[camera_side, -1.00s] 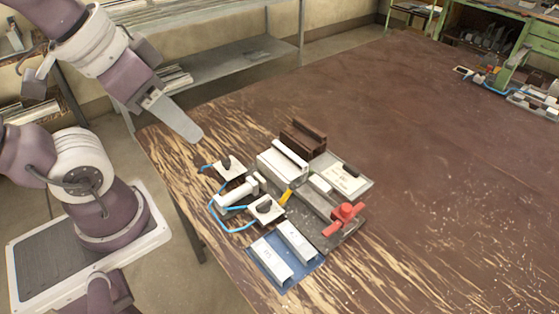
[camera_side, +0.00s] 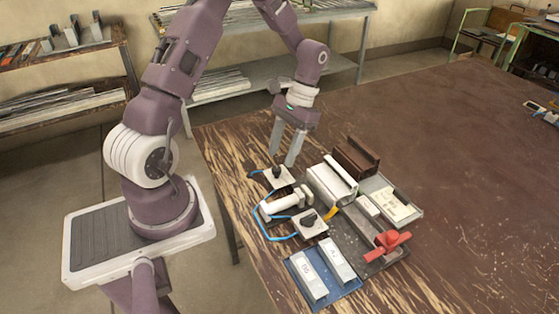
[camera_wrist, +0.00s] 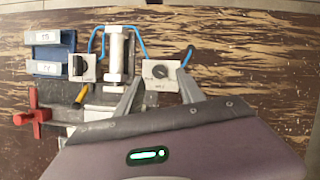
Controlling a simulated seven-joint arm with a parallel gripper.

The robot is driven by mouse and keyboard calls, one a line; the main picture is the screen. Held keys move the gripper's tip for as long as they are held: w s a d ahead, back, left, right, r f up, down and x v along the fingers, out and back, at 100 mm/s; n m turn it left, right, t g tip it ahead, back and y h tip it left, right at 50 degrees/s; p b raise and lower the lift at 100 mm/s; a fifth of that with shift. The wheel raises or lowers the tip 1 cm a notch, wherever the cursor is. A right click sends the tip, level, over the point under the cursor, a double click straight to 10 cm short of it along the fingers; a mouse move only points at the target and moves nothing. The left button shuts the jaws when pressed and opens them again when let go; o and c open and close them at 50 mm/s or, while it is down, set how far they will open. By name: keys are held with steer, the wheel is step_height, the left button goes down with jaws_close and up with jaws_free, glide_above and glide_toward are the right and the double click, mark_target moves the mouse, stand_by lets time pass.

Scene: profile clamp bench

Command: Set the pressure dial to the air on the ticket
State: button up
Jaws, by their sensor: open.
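A white plate with a black knob (camera_side: 278,173) stands at the table's left edge; it also shows in the wrist view (camera_wrist: 160,71), with markings too small to read. A second white plate with a black knob (camera_side: 309,222) sits nearer the blue tray and shows in the wrist view (camera_wrist: 82,68). I cannot tell by label which is the pressure dial. A pale card with faint writing (camera_side: 395,206), possibly the ticket, lies on a grey tray; its writing is unreadable. My gripper (camera_side: 283,158) is open and empty, fingers down, above the first plate. In the wrist view its fingers (camera_wrist: 160,85) flank that plate.
A white cylinder (camera_side: 286,204) with blue hoses lies between the plates. A blue tray (camera_side: 345,291) holds two pale profiles.

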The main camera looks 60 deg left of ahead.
mark_target(277, 169)
steer(key=shift+x, duration=1.5)
jaws_close()
steer(key=shift+d+m, duration=0.1)
steer(key=shift+m, duration=0.2)
steer(key=m+y, duration=0.1)
steer(key=m, duration=0.1)
steer(key=m+y, duration=0.1)
steer(key=m, duration=0.2)
steer(key=shift+d, duration=0.25)
steer(key=m+y, duration=0.1)
steer(key=m, duration=0.2)
steer(key=m+t+y, duration=0.1)
steer(key=m, duration=0.2)
steer(key=shift+s+d+m+y, duration=0.15)
steer(key=shift+d+m+y, duration=0.15)
steer(key=shift+m, duration=0.1)
steer(key=m+t, duration=0.1)
steer(key=m, duration=0.1)
steer(key=m+t+y, duration=0.1)
steer(key=m, duration=0.2)
steer(key=shift+s+m, duration=0.2)
steer(key=shift+m, duration=0.1)
steer(key=m, duration=0.2)
steer(key=m+t, duration=0.2)
steer(key=m, duration=0.1)
steer(key=shift+s+m, duration=0.3)
steer(key=shift+m+t, duration=0.3)
